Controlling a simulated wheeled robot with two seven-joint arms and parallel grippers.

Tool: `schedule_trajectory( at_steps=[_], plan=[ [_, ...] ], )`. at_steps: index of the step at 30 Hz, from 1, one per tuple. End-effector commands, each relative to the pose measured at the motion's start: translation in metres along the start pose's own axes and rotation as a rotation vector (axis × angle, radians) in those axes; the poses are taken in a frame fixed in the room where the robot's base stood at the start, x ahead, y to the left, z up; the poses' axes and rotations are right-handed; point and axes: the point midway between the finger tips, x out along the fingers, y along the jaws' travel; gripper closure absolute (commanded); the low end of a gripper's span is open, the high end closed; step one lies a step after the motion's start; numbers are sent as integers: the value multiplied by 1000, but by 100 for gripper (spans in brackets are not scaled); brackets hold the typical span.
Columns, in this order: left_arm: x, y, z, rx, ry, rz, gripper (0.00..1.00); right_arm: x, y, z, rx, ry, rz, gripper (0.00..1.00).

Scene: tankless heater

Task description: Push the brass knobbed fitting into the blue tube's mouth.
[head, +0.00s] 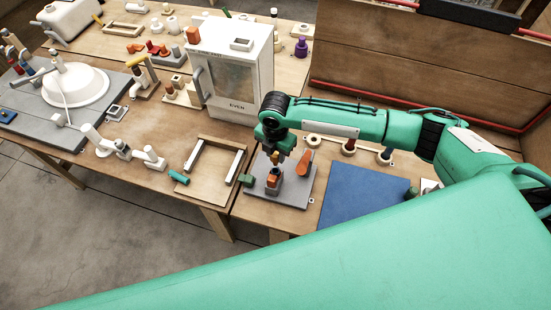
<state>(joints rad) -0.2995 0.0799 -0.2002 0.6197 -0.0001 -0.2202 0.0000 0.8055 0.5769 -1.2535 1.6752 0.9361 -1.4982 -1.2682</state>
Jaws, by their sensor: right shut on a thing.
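My right gripper (275,153) points down over a grey board (290,194) at the front middle of the bench. It is shut on a small brass-yellow piece, which looks like the knobbed fitting (274,158). Directly below stands a short dark bluish upright piece (273,170), which may be the blue tube, above an orange part (272,181). The fingers hide much of the fitting, and I cannot tell whether it touches the tube's mouth. My left gripper is not in view.
An orange tapered piece (304,162) stands right of the gripper on the board. A white oven-like box (230,72) stands behind. A wooden frame (208,178) lies to the left, and a blue mat (355,198) to the right. My green arm link covers the lower foreground.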

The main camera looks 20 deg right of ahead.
Motion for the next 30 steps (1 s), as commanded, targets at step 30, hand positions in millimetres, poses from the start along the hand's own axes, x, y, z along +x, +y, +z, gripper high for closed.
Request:
schedule_trajectory(
  at_steps=[30],
  plan=[
    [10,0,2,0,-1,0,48,28,0,0,1,0,0,99]
  ],
)
